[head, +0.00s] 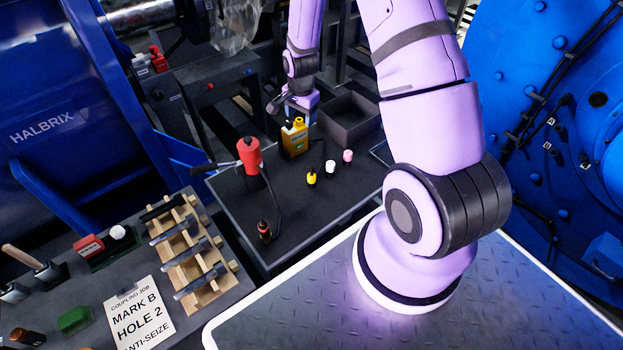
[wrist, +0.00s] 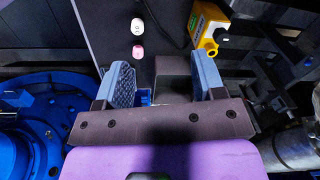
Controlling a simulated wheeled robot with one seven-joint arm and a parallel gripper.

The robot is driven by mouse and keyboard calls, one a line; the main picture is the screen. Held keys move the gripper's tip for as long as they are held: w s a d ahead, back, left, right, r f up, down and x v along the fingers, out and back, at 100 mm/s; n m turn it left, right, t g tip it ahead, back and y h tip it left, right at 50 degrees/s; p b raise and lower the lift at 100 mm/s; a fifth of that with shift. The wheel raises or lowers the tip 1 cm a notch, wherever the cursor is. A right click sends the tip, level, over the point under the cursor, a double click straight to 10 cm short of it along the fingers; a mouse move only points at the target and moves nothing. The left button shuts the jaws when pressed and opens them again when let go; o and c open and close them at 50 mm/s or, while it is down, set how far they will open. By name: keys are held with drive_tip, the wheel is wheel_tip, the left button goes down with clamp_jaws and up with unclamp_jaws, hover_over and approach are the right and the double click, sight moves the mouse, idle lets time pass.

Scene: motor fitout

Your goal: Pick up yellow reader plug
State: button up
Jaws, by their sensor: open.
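The yellow reader plug (head: 311,177) is a small yellow-and-black piece standing on the dark bench top, in front of the yellow reader (head: 294,138). I cannot make it out in the wrist view. The reader shows at the upper right of the wrist view (wrist: 208,24). My gripper (wrist: 160,78) is open with nothing between its blue-grey fingers. In the head view my gripper (head: 292,104) is behind the reader, away from the yellow plug, its fingertips partly hidden.
A white plug (head: 330,167) and a pink plug (head: 347,156) stand right of the yellow one. A red tool (head: 250,155) with a cable and red-black plug (head: 264,231) is at left. An open dark bin (head: 349,119) stands behind. The bench's front is mostly clear.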

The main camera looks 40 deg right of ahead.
sight(312, 175)
drive_tip(key=s+f+m, duration=0.1)
drive_tip(key=f, duration=0.6)
drive_tip(key=s+d+f+m, duration=0.1)
drive_tip(key=f, duration=0.6)
drive_tip(key=s+f+m+g, duration=0.1)
drive_tip(key=f, duration=0.5)
drive_tip(key=shift+d+f, duration=0.4)
drive_tip(key=shift+f, duration=3.05)
drive_tip(key=c, duration=1)
